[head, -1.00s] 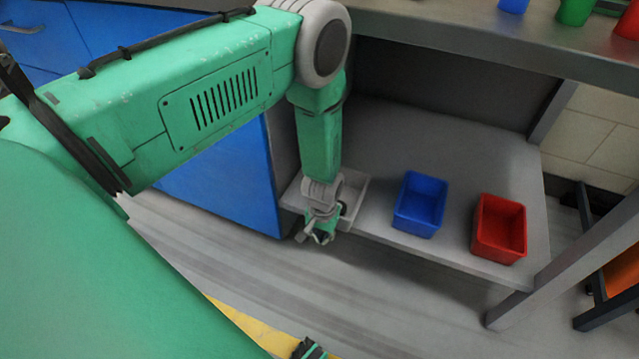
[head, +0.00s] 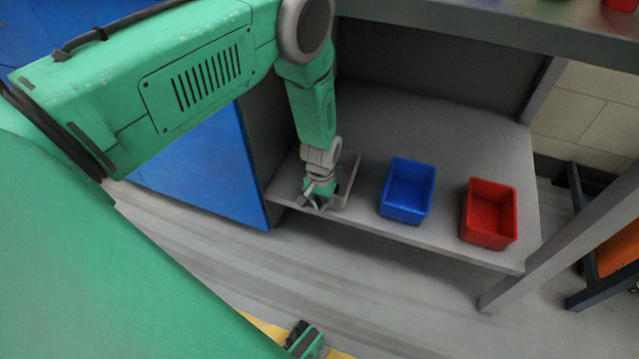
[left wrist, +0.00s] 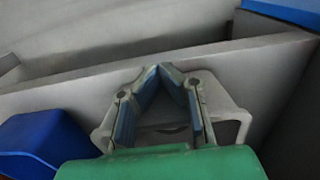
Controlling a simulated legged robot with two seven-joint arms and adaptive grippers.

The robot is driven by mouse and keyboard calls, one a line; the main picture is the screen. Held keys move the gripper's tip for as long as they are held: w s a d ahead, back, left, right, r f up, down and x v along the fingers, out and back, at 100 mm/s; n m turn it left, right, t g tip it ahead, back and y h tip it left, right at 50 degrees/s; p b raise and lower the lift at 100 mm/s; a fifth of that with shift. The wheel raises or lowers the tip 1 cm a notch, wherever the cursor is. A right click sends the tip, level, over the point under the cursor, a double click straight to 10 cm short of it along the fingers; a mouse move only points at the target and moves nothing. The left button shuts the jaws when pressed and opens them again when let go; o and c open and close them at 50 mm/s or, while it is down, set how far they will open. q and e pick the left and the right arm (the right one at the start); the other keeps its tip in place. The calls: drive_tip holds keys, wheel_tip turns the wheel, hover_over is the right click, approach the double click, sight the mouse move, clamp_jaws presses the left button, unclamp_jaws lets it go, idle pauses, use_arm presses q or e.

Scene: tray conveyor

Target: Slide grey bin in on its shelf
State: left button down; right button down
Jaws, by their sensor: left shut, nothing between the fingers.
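The grey bin (head: 352,168) sits on the grey lower shelf (head: 440,120), at its left end near the front edge. It is left of the blue bin. My left gripper (head: 318,205) is at the bin's front side, shut and empty, and hides part of the bin. At the bottom edge of the head view, a small green and dark part of my right gripper (head: 304,340) shows.
The blue bin (head: 408,190) and the red bin (head: 490,213) stand to the right on the same shelf. A blue cabinet (head: 205,170) borders the shelf on the left. A worktop (head: 460,40) lies above. Behind the bins the shelf is clear.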

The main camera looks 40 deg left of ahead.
use_arm(q)
drive_tip(key=w+a, duration=0.1)
drive_tip(key=w, duration=0.4)
drive_tip(key=w+a, duration=0.1)
drive_tip(key=w, duration=0.2)
drive_tip(key=shift+w+a, duration=0.3)
drive_tip(key=shift+a, duration=0.15)
